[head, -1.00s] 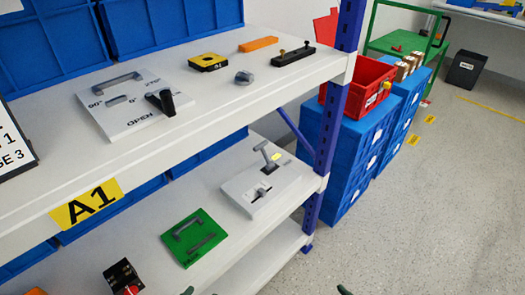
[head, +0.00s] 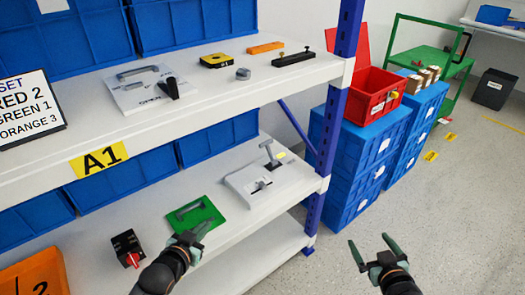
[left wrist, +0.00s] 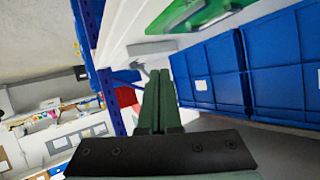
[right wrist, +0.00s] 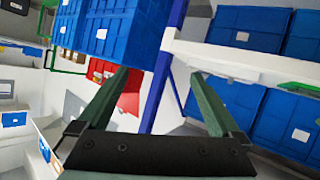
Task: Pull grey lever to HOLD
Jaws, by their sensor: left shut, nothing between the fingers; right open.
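The grey lever (head: 270,154) stands up from a white panel (head: 246,187) lying on the lower shelf. It has a short crossbar on top, and its lettering is too small to read. My left gripper (head: 200,231) is shut and empty, left of and nearer than the panel, in front of the green plate; its shut fingers also fill the middle of the left wrist view (left wrist: 158,75). It is apart from the lever. My right gripper (head: 372,242) is open and empty, out over the floor right of the shelf; its spread fingers show in the right wrist view (right wrist: 160,78).
A green plate (head: 209,215) with a grey handle and a black box with a red knob (head: 132,260) share the lower shelf (head: 205,188). The blue shelf post (head: 330,130) stands right of the lever. Blue crates (head: 345,160) stand further right. A second handled panel (head: 130,97) lies above.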

